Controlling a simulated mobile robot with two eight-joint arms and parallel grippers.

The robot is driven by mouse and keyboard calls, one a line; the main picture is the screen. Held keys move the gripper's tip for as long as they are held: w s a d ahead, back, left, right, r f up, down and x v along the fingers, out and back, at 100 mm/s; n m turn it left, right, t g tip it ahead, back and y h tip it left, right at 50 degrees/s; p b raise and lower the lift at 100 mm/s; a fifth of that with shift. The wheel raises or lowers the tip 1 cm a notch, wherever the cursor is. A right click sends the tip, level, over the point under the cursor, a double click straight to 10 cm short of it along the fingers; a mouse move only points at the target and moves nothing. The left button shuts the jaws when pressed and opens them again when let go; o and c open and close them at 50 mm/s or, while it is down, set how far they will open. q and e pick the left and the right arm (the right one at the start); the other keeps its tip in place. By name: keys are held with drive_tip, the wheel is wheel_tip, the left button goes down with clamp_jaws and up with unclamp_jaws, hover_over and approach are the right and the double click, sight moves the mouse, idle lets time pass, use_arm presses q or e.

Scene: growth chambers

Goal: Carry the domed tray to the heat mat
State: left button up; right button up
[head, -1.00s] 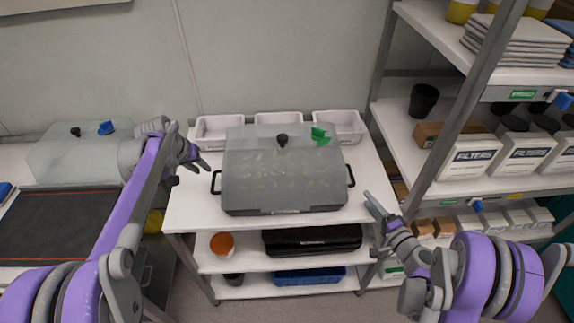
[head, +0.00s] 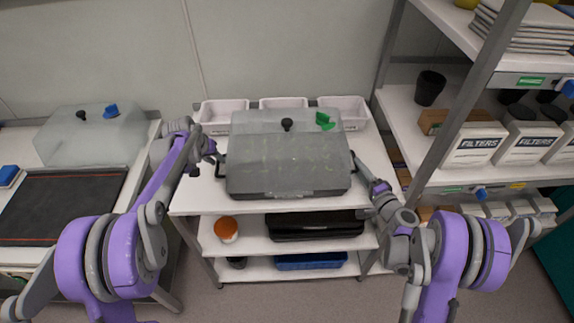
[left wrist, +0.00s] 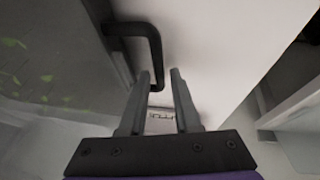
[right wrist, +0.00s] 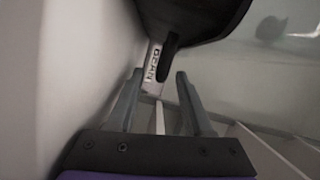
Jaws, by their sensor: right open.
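The domed tray (head: 288,180), a dark tray under a translucent dome with a black knob and a green clip, stands on the white shelf cart. It has a black handle at each end. My left gripper (head: 213,156) is open beside the left handle; in the left wrist view that handle (left wrist: 154,50) is just beyond the fingertips (left wrist: 160,75). My right gripper (head: 357,160) is open by the right end. In the right wrist view, a dark tray part (right wrist: 195,15) and a white label lie beyond the fingertips (right wrist: 159,75). The heat mat (head: 60,205), dark with orange stripes, lies on the left bench.
Another translucent dome (head: 90,135) stands behind the mat, and a blue item (head: 8,176) lies at its left. White bins (head: 222,115) line the cart's back. A shelf rack with filter boxes (head: 475,148) stands close on the right. The mat's surface looks clear.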

use_arm(q)
drive_tip(key=shift+x, duration=1.1)
use_arm(e)
drive_tip(key=shift+x, duration=1.05)
use_arm(q)
drive_tip(key=c, duration=0.4)
use_arm(e)
drive_tip(key=c, duration=0.4)
use_arm(q)
clamp_jaws()
use_arm(e)
drive_tip(key=shift+c, duration=1.1)
clamp_jaws()
use_arm(q)
drive_tip(key=shift+r, duration=0.1)
